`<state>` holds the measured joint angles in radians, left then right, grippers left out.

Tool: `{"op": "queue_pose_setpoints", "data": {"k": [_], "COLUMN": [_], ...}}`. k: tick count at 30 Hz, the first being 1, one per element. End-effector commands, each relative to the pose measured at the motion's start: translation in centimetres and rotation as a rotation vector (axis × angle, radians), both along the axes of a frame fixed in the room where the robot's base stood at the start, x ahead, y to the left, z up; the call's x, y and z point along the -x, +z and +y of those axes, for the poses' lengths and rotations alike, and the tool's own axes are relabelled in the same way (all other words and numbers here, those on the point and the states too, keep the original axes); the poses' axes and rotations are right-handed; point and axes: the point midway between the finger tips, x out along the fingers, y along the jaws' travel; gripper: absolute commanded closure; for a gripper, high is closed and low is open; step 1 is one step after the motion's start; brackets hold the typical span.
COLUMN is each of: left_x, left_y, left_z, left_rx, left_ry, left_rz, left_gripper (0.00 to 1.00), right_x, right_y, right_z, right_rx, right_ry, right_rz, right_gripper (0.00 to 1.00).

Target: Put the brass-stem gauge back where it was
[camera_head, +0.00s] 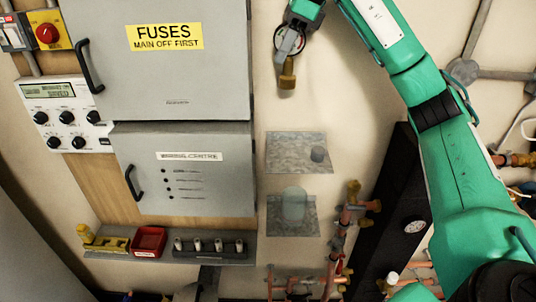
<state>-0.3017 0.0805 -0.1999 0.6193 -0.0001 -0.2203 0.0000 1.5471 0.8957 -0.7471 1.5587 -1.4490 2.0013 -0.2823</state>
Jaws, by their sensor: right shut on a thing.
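My right gripper (296,28) is at the top centre, its green arm coming in from the right. It is shut on the brass-stem gauge (288,42), a small round dial with its brass stem (287,74) hanging down. The gauge is held in front of the bare wall, right of the fuse cabinet and apart from it. The gripper hides part of the dial. My left gripper is not in view.
Copper pipes (335,250) run at lower right, near another dial (414,228). A shelf (215,259) holds a red tray (149,253).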

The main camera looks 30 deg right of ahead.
Motion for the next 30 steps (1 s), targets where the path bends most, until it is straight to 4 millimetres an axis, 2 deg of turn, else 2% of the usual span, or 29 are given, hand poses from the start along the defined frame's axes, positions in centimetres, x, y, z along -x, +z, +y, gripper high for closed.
{"op": "queue_pose_setpoints", "data": {"k": [2,5,15,30], "left_x": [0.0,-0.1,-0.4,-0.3], "left_y": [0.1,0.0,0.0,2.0], "left_z": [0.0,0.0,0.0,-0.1], "left_rx": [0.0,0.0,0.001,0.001], "left_ry": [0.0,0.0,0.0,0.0], "left_rz": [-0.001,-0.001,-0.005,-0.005], "left_gripper": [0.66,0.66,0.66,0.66], "right_x": [-0.1,-0.1,-0.1,0.0], "right_y": [0.4,-0.4,-5.4,-13.9], "right_z": [0.0,0.0,0.0,-0.1], "right_rx": [0.001,0.001,0.001,0.001], "right_ry": [0.004,0.007,0.006,0.004], "right_rz": [0.001,0.004,0.004,0.004], "right_gripper": [1.0,1.0,1.0,1.0]}}
